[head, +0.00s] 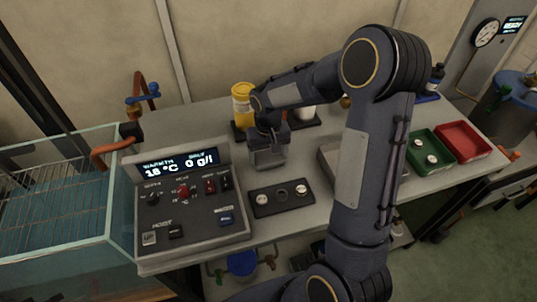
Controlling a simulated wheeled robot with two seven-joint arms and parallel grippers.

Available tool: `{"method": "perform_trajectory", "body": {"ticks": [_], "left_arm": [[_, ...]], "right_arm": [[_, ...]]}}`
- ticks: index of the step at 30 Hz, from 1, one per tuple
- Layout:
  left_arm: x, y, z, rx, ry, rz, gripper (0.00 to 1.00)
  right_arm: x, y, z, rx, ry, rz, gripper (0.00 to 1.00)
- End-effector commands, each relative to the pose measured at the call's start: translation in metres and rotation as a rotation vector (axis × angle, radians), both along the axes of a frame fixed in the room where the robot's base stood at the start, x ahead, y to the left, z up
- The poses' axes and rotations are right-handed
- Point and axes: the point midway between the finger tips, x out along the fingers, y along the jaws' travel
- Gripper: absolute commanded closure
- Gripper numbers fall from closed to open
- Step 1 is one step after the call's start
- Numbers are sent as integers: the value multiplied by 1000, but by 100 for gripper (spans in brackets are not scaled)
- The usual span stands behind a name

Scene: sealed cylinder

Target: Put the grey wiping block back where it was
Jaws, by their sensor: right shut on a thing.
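My right gripper (268,143) points down over the bench, just behind the dark tray with round holes. It is shut on the grey wiping block (268,159), which shows below the wrist. The fingertips are hard to tell apart from the block, and I cannot tell whether the block touches the bench top. My left gripper is not in view.
A control box (190,210) with a lit display stands left of the block. The dark tray (263,205) lies in front. A yellow-topped container (243,92) stands behind. Green (421,163) and red (468,139) trays are right. A glass tank (60,230) is left.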

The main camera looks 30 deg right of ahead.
Motion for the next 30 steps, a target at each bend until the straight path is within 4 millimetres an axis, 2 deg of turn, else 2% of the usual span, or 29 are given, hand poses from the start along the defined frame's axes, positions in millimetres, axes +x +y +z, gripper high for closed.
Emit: {"method": "perform_trajectory", "body": {"ticks": [11,12,17,25,30], "left_arm": [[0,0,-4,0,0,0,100],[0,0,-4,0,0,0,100],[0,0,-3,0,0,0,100],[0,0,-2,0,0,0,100],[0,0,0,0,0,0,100]], "right_arm": [[0,0,-8,0,-1,0,45],[0,0,-8,0,-1,0,22],[0,0,-7,0,-1,1,2],[0,0,-6,0,-1,1,2],[1,0,8,0,-6,0,2]]}}
